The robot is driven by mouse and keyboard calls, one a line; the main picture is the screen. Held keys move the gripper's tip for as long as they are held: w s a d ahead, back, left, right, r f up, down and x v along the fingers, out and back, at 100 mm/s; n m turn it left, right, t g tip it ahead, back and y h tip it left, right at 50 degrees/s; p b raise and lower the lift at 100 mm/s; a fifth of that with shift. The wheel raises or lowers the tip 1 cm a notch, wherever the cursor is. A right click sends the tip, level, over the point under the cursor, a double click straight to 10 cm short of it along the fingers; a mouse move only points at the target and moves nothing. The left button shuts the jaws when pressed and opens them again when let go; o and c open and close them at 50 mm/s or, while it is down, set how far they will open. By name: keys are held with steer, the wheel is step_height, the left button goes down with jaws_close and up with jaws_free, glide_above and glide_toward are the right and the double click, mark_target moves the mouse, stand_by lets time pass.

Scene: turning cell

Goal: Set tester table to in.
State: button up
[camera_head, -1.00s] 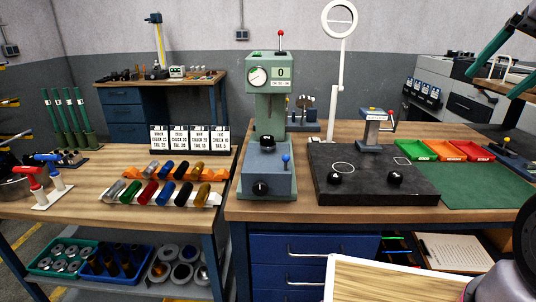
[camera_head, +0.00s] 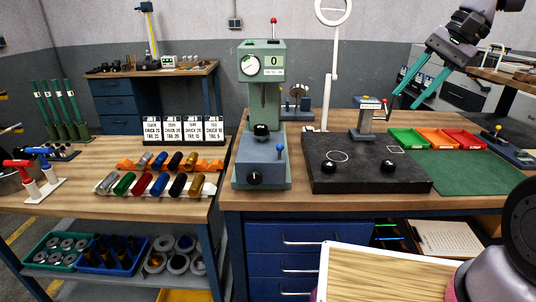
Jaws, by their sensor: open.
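The green tester (camera_head: 262,75) stands on the bench in the middle of the view, with a round dial, a display reading 0 and a red-knobbed lever on top. Its blue-grey base (camera_head: 258,176) carries a black ball (camera_head: 262,130) under the head, a blue-knobbed lever (camera_head: 280,149) at the right and a black knob (camera_head: 254,178) in front. Which part is the tester table, and how it is set, I cannot tell. My gripper (camera_head: 404,97) is open and empty at the upper right, its teal fingers pointing down-left, well to the right of the tester.
A black plate (camera_head: 365,172) with two black knobs and a tall ring-lamp stand (camera_head: 330,75) lies right of the tester. A small grey press (camera_head: 366,118) stands behind it, near my fingers in the picture. Green, orange and red trays (camera_head: 437,140) and a green mat (camera_head: 475,177) are further right.

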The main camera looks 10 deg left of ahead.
steer(key=w+a+f+m+g+y, duration=0.4)
steer(key=a+f+g, duration=0.3)
steer(key=a+f, duration=0.45)
steer(key=m+y, duration=0.4)
steer(key=y, duration=0.3)
glide_toward(268, 160)
steer(key=shift+g, duration=0.3)
steer(key=x, duration=0.3)
steer(key=r+x, duration=0.1)
steer(key=x, duration=0.6)
steer(key=shift+w+r, duration=0.2)
steer(key=shift+r, duration=0.1)
jaws_close()
